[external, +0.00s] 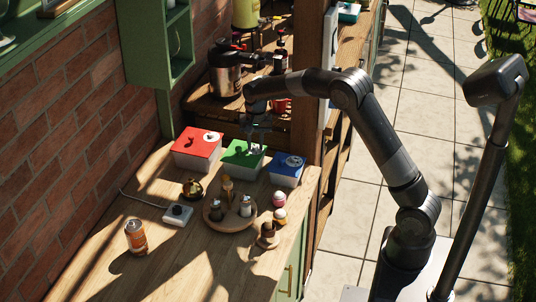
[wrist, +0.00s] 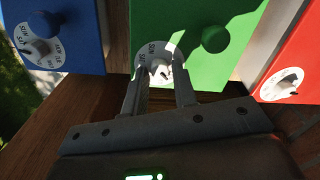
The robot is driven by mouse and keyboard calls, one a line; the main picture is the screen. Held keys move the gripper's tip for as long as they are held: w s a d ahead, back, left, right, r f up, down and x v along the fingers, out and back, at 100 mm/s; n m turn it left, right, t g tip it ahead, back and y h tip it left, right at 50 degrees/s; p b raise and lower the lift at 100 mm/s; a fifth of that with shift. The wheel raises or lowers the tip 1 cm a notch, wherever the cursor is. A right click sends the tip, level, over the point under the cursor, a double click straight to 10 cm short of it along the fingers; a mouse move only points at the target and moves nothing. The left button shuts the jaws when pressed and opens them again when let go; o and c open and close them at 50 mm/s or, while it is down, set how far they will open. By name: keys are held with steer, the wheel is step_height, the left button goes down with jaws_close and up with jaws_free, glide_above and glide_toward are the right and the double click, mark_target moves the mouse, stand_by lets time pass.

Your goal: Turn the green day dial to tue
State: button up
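The green box (external: 235,158) stands between a red and a blue box at the back of the wooden counter. Its lid (wrist: 215,60) fills the middle of the wrist view. The green day dial (wrist: 151,49) is a white disc with day letters and a white knob (wrist: 160,69). In the external view my gripper (external: 257,141) is over the green lid.
The blue box (external: 288,168) and red box (external: 197,148) have similar dials and stand close on both sides. A round tray (external: 229,224) with shakers, a gold bell-like object (external: 193,188), a white device (external: 178,213) and a can (external: 136,237) are in front. Shelves stand behind.

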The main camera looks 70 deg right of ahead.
mark_target(256, 146)
steer(key=o, duration=0.3)
steer(key=shift+r, duration=0.1)
step_height(256, 146, up, 11)
steer(key=shift+s+f, duration=0.15)
steer(key=shift+f, duration=0.05)
stand_by(0.6)
